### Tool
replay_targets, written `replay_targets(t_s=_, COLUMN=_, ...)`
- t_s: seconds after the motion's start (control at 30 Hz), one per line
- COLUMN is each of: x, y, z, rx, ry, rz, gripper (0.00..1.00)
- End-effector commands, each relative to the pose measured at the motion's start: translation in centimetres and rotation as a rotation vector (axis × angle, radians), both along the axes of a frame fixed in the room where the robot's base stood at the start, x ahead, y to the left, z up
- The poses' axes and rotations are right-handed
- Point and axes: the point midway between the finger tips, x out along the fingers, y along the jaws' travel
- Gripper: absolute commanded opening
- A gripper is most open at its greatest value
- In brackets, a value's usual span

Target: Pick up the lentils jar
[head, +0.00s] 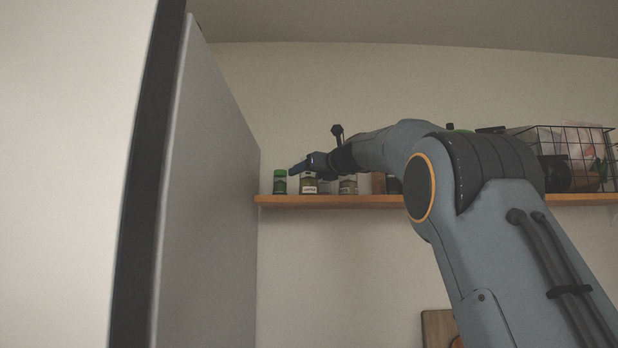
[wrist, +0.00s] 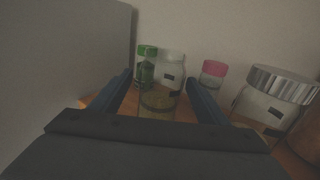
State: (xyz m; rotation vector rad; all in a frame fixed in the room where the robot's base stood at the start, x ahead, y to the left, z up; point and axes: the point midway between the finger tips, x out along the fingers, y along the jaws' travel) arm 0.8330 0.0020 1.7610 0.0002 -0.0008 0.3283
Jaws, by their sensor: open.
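In the wrist view a clear glass jar (wrist: 158,103) with dull greenish-brown contents stands between the fingers of my gripper (wrist: 159,80). The gripper is open, one finger on each side of the jar; I cannot tell whether either touches it. In the head view my gripper (head: 308,166) reaches left above the shelf at a labelled glass jar (head: 309,187), covering part of its top. The labels are too small and dim to read, so I cannot confirm which jar holds lentils.
A green-lidded jar (head: 280,184) stands left of it on the wooden shelf (head: 330,200). Another jar (head: 348,187) stands to the right. The wrist view shows a pink-lidded jar (wrist: 213,70) and a large silver-lidded jar (wrist: 268,98). A tall grey panel (head: 205,190) closes the left side.

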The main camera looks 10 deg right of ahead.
Motion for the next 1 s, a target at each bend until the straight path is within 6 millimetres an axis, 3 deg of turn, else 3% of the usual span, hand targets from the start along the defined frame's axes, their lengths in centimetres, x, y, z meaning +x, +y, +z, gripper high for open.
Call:
replay_targets(t_s=0.1, x=0.0, y=0.0, z=-0.1, rx=0.0, ry=0.0, rz=0.0, gripper=0.67)
replay_targets(t_s=0.4, x=0.0, y=0.0, z=-0.1, rx=0.0, ry=0.001, rz=0.0, gripper=0.17)
replay_targets(t_s=0.77, x=0.0, y=0.0, z=0.5, rx=-0.001, ry=-0.001, rz=0.0, gripper=0.16)
replay_targets(t_s=1.0, x=0.0, y=0.0, z=3.5, rx=-0.001, ry=-0.003, rz=0.001, gripper=0.16)
